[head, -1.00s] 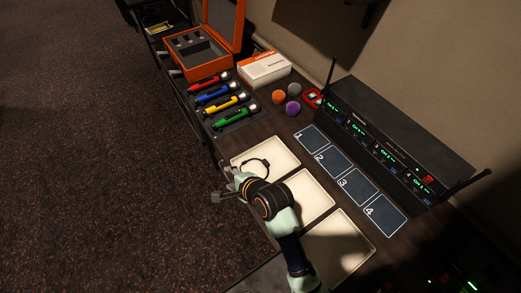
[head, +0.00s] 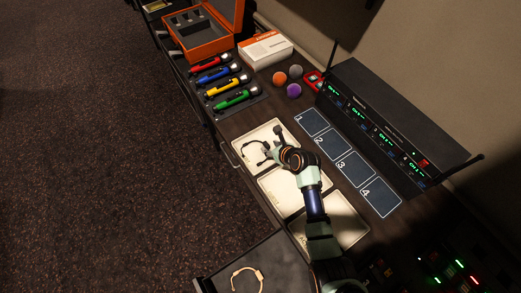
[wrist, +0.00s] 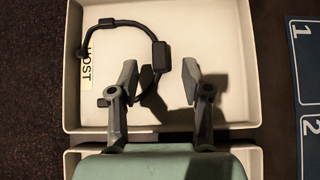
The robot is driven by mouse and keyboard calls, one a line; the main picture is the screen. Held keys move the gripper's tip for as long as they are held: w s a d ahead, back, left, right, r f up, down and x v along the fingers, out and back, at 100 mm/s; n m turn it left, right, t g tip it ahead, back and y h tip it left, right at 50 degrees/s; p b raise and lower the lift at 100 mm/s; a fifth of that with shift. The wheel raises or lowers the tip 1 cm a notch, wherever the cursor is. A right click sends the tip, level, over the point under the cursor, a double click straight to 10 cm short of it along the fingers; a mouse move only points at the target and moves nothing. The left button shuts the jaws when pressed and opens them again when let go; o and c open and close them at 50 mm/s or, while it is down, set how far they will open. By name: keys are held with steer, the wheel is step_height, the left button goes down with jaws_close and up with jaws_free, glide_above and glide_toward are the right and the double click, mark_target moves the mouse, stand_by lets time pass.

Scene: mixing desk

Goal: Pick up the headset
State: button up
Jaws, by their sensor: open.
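A thin black headset (wrist: 160,57) lies in a white tray (wrist: 222,40) marked HOST. It also shows as a small dark loop in the head view (head: 245,147). My gripper (wrist: 158,82) is open over the tray's near half. In the wrist view, part of the headset runs between its two fingers, close to the left finger. Contact and the height gap cannot be told. A tan headset (head: 260,272) lies on a dark surface at the bottom of the head view.
Two more white trays follow along the desk, partly under my arm. Numbered dark pads (head: 348,168) and a wireless receiver rack (head: 385,125) with antennas stand to the right.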

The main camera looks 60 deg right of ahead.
steer(key=shift+x, duration=1.2)
jaws_close()
